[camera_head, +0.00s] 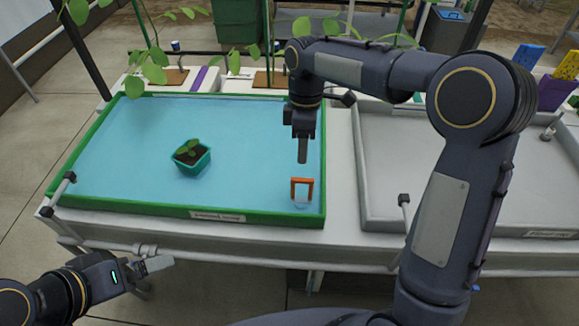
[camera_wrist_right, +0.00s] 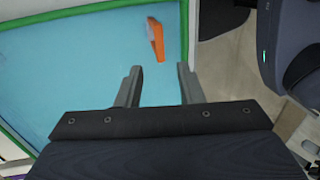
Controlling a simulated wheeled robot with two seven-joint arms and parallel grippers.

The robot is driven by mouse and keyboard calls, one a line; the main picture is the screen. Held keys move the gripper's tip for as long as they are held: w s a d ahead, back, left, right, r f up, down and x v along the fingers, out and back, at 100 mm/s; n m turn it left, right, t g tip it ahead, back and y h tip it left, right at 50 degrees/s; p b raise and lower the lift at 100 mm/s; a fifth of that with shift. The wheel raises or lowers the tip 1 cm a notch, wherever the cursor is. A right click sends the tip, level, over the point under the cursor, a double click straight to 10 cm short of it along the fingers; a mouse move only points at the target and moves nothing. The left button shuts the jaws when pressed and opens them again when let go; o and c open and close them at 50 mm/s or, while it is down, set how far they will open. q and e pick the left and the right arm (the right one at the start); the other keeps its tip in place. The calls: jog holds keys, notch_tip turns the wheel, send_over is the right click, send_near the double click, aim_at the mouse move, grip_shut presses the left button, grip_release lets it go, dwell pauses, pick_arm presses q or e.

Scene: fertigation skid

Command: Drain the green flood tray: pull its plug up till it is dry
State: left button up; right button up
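The green flood tray (camera_head: 130,203) holds blue water over its whole floor. The plug's orange handle (camera_head: 302,190) stands up in the water near the tray's front right corner. It also shows in the right wrist view (camera_wrist_right: 155,38), ahead of the fingers. My right gripper (camera_head: 303,158) points down over the tray, above and behind the handle, apart from it. In the right wrist view its two fingers (camera_wrist_right: 160,85) are spread with nothing between them. My left gripper (camera_head: 160,264) is in front of the bench at lower left, away from the tray; its finger gap cannot be made out.
A teal pot with a seedling (camera_head: 190,156) stands in the water. A grey tray (camera_head: 385,160) lies to the right on the white bench (camera_head: 342,170). Leafy plants and a dark green bin (camera_head: 238,22) are behind. A purple container (camera_head: 556,92) stands at far right.

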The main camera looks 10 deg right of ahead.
jog(key=f, duration=0.2)
jog(key=s+f, duration=0.1)
jog(key=f, duration=0.4)
jog(key=shift+s+a+f, duration=0.2)
jog(key=shift+a+f, duration=0.05)
jog(key=shift+f, duration=0.1)
grip_shut()
